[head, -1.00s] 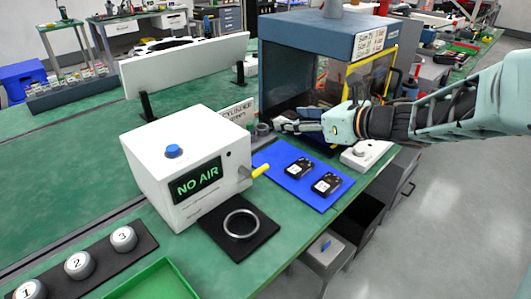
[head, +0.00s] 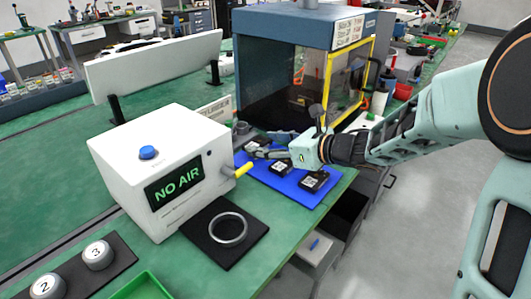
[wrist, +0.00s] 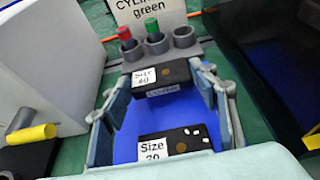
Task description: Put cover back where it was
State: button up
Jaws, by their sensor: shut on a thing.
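A black cover (wrist: 165,80), marked COVER with a white size label, sits between my fingertips in the wrist view. In the head view the black block with a white label (head: 257,144) is at my gripper (head: 266,148), at the far end of the blue mat (head: 303,195). My gripper, also in the wrist view (wrist: 163,88), is shut on the cover. I cannot tell whether the cover touches the mat. A black block labelled Size 20 (wrist: 180,146) lies on the mat, nearer my palm. In the head view two black blocks (head: 283,167) (head: 313,181) lie there.
A white NO AIR box (head: 160,165) with a yellow lever (head: 243,169) stands left of the mat. A metal ring (head: 229,229) lies on a black pad. Behind are cups with red and green cylinders (wrist: 155,38). A blue chamber (head: 285,85) stands close behind.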

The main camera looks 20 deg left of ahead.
notch_tip(320, 180, down, 2)
jog(key=shift+f, duration=0.1)
jog(key=o, duration=1.1)
jog(key=shift+d+r, duration=0.25)
jog(key=shift+d, duration=0.1)
jog(key=p+v, duration=0.1)
jog(key=v, duration=1)
jog(key=shift+s+d+p, duration=0.15)
jog(key=shift+p, duration=0.15)
